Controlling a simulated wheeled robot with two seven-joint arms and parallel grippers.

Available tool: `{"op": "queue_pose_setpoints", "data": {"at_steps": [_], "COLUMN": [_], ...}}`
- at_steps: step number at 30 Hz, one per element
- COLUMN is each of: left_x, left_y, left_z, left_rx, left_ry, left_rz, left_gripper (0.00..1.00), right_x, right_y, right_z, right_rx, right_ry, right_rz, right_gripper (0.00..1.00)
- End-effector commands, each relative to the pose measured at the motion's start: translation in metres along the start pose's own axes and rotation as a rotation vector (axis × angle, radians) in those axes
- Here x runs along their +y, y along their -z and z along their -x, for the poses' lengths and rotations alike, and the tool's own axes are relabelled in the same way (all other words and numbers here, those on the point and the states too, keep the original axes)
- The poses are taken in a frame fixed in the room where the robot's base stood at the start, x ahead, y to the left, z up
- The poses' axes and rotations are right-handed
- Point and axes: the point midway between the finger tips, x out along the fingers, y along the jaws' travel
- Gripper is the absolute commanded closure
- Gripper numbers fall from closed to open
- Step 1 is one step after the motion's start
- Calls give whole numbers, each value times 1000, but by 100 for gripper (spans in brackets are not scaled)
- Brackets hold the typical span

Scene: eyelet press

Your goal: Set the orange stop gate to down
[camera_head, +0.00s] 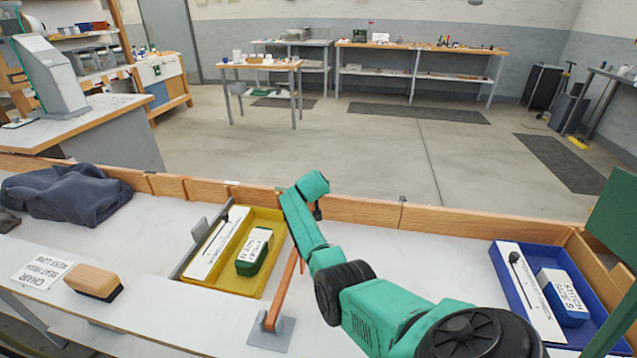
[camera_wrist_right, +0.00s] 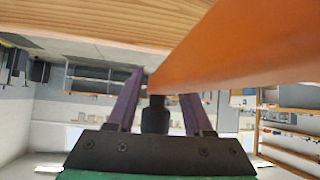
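The orange stop gate (camera_head: 283,290) is a bar standing on a small grey base plate (camera_head: 272,333) on the bench. Its bar rises steeply, leaning a little right, and its top goes behind my green right arm. In the right wrist view the orange bar (camera_wrist_right: 245,45) is large and close, crossing in front of the right-hand finger. My right gripper (camera_wrist_right: 160,85) has its two purple fingers apart, with no object clearly held between them. Whether a finger touches the bar I cannot tell. In the head view its fingertips are hidden. My left gripper is not in view.
A yellow tray (camera_head: 222,283) with a green block (camera_head: 254,252) stands just left of the gate. A blue tray (camera_head: 500,262) stands right. A wooden brush (camera_head: 93,282) and dark cloth (camera_head: 68,193) lie left. A wooden rail (camera_head: 370,213) edges the bench's far side.

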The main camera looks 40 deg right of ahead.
Motion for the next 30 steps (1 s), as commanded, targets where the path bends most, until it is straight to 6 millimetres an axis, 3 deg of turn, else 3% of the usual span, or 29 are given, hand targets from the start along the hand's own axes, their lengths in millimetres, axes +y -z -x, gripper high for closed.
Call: {"op": "queue_pose_setpoints", "data": {"at_steps": [14,23,30], "left_x": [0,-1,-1], "left_y": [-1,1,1], "left_z": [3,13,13], "left_rx": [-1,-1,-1], "left_ry": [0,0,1], "left_rz": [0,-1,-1], "left_gripper": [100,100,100], "right_x": [0,0,0], "right_y": [10,9,6], "right_z": [9,50,98], "right_rx": [21,21,19], "right_ry": [0,1,2], "right_rz": [-2,-2,-3], "right_gripper": [34,34,34]}}
